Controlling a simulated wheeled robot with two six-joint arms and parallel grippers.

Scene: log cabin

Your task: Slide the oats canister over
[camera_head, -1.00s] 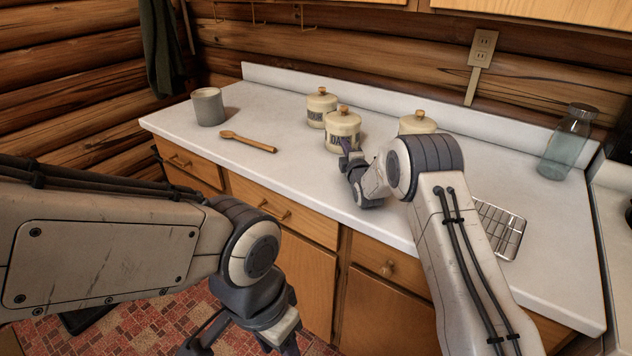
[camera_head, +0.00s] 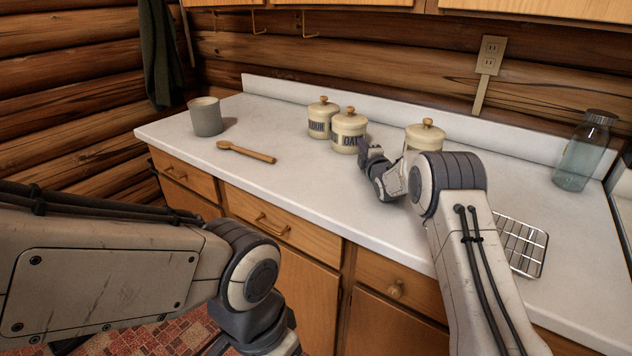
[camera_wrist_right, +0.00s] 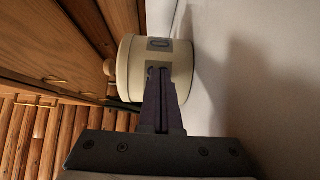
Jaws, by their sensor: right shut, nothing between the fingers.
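The oats canister (camera_head: 349,128) is cream with a wooden knob and a dark label. It stands upright on the white counter (camera_head: 290,185), just right of the flour canister (camera_head: 320,121). My right gripper (camera_head: 366,152) is shut and empty, low at the oats canister's front right side. In the right wrist view the shut fingers (camera_wrist_right: 162,78) point at a canister (camera_wrist_right: 140,66) and overlap its wall; I cannot tell if they touch it. My left arm hangs in front of the drawers, and its gripper is mostly cut off at the bottom edge.
A third canister (camera_head: 424,137) stands right of the oats canister, behind my right arm. A wire rack (camera_head: 522,246) and a glass jar (camera_head: 584,155) are at the right.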

